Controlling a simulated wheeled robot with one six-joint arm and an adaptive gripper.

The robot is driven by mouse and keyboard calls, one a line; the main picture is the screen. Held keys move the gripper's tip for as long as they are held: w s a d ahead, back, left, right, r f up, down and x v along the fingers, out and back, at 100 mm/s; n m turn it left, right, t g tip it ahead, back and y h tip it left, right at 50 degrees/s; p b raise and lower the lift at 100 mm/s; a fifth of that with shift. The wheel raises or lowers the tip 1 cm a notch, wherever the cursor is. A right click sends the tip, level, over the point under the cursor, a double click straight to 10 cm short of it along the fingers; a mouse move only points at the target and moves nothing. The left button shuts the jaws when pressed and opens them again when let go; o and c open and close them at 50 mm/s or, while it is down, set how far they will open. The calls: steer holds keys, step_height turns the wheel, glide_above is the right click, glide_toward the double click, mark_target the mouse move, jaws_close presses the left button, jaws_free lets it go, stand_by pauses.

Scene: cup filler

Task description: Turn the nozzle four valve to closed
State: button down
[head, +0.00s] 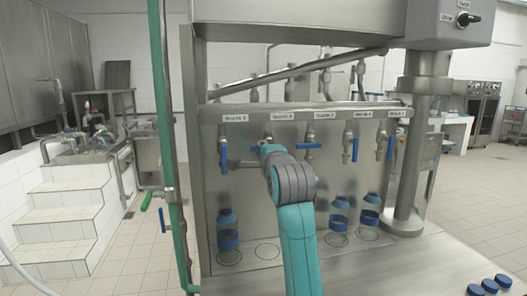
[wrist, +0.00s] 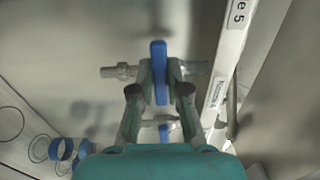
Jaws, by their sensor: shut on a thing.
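In the wrist view, my gripper (wrist: 160,90) is shut on the blue handle of the nozzle four valve (wrist: 159,62), with one finger on each side. The handle lies crosswise to its metal tap. In the head view, the tap of nozzle four (head: 268,130) hangs under the second label from the left.
The nozzle five handle (head: 223,153) hangs upright at left. The nozzle three handle (head: 308,146) lies crosswise at right; two upright handles follow. Blue-capped bottles (head: 228,232) stand below. A green pole (head: 165,120) rises at left. Loose caps (head: 482,287) lie at front right.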

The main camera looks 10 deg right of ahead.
steer(key=c, duration=1.1)
jaws_free()
steer(key=shift+c, duration=0.2)
steer(key=shift+s, duration=0.1)
steer(key=s, duration=1.1)
steer(key=shift+s, duration=0.4)
